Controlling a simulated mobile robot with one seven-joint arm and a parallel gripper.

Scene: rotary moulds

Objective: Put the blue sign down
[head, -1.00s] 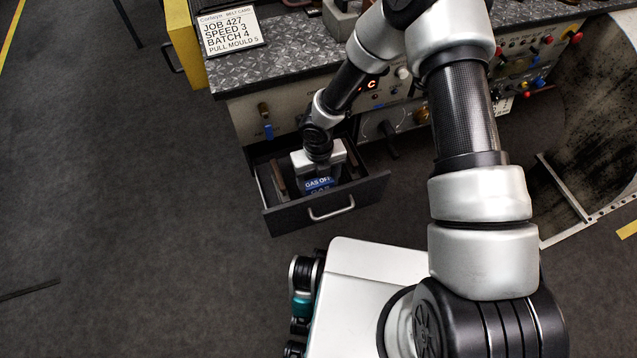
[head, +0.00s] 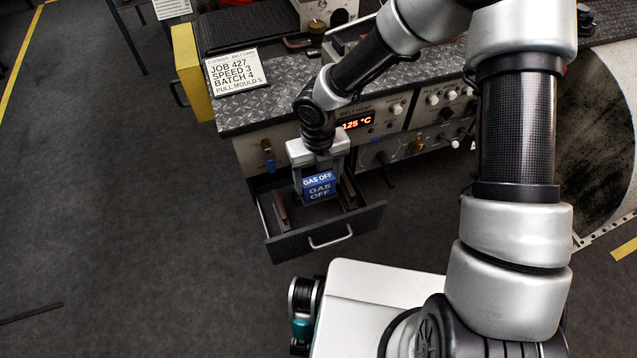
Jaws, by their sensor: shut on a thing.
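The blue sign (head: 319,187) has white lettering that reads GAS OFF. My gripper (head: 319,176) is shut on it and points down, with a finger on each side of the sign. The sign hangs over the open drawer (head: 292,252) below the bench. Its lower edge is near the drawer's inside, and I cannot tell whether it touches anything there. My gripper's body hides the sign's top.
The patterned metal bench top (head: 240,110) holds a job card (head: 236,72) at its left. A control panel with a lit display (head: 356,123) and several knobs is behind the drawer. The drawer holds brown bars (head: 280,212). Open floor lies to the left.

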